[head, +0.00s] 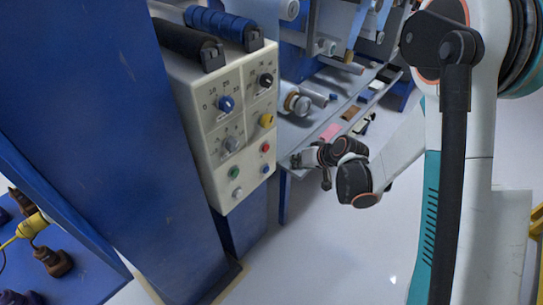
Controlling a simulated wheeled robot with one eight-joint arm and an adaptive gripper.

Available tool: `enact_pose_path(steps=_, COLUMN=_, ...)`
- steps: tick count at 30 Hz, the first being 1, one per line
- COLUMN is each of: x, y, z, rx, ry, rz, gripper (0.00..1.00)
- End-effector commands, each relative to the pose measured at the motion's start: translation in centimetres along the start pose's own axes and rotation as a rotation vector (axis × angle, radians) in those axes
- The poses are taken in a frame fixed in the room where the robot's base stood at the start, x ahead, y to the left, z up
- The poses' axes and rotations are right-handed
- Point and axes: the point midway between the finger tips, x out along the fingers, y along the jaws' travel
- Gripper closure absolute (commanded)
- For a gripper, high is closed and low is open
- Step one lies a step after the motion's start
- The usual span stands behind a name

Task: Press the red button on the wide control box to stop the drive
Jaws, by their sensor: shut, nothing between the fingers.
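The cream control box (217,134) is mounted on the blue machine frame at centre left. Its front panel has dials, knobs and buttons. The red button (265,147) is small and sits at the right side of the lower panel, below a yellow knob (267,121). A green button (234,172), a blue button (265,169) and a pale button (237,192) are near it. My gripper (298,160) is to the right of the box, its tip pointing left toward the panel. It is small and dark here, and shut. It appears apart from the red button, which is unobstructed.
Black and blue rollers (222,24) lie on top of the box. A metal shelf (318,125) with small pink, brown and dark items stands behind my gripper. A blue bench (58,262) with yellow and brown parts is at lower left. The pale floor (330,245) is clear below.

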Motion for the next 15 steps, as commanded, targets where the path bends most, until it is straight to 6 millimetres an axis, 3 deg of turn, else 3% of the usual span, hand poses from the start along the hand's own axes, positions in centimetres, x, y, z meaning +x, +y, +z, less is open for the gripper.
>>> enact_pose_path(steps=1, x=1.2, y=0.5, z=0.8, rx=-0.001, ry=0.000, rz=-0.007, gripper=1.00)
enact_pose_path(steps=5, x=2.6, y=0.8, z=1.6, rx=0.000, ry=0.001, rz=-0.020, gripper=1.00)
enact_pose_path(steps=15, x=2.9, y=0.8, z=1.8, rx=0.000, ry=0.001, rz=-0.024, gripper=1.00)
